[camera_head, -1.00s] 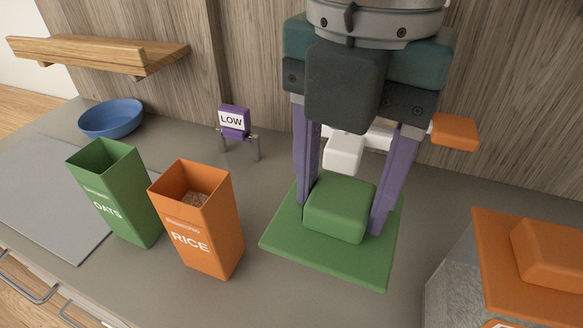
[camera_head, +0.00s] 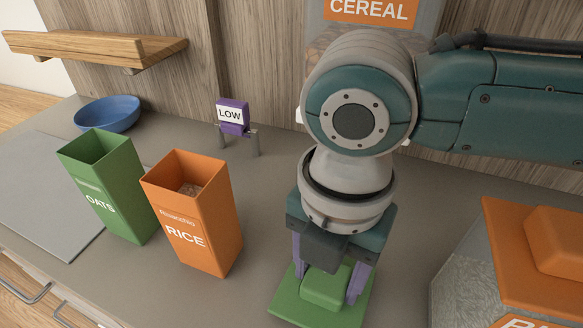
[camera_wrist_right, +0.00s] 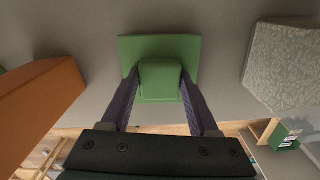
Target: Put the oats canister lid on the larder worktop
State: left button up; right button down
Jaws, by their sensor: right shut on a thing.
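The oats canister lid (camera_head: 284,304) is a green square plate with a raised green block on top. My right gripper (camera_head: 328,278) is shut on that block. The lid is low over the grey worktop (camera_head: 265,205), near the bottom of the head view; I cannot tell whether it touches. In the right wrist view the lid (camera_wrist_right: 160,48) lies flat across the fingers (camera_wrist_right: 158,88), with grey surface behind it. The green oats canister (camera_head: 108,190) stands open at the left. My left gripper is not in view.
An open orange rice canister (camera_head: 195,225) stands between the oats canister and my right gripper. An orange-lidded clear container (camera_head: 470,285) is close on the right. A purple LOW sign (camera_head: 232,117), blue bowl (camera_head: 107,113) and cereal container (camera_head: 370,12) are behind.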

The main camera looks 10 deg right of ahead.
aim_at(328, 276)
jog(key=shift+f, duration=0.15)
jog(key=shift+c, duration=0.6)
grip_release()
jog(key=shift+r, duration=0.55)
notch_tip(328, 276, up, 11)
jog(key=p, duration=0.2)
jog(key=shift+r, duration=0.2)
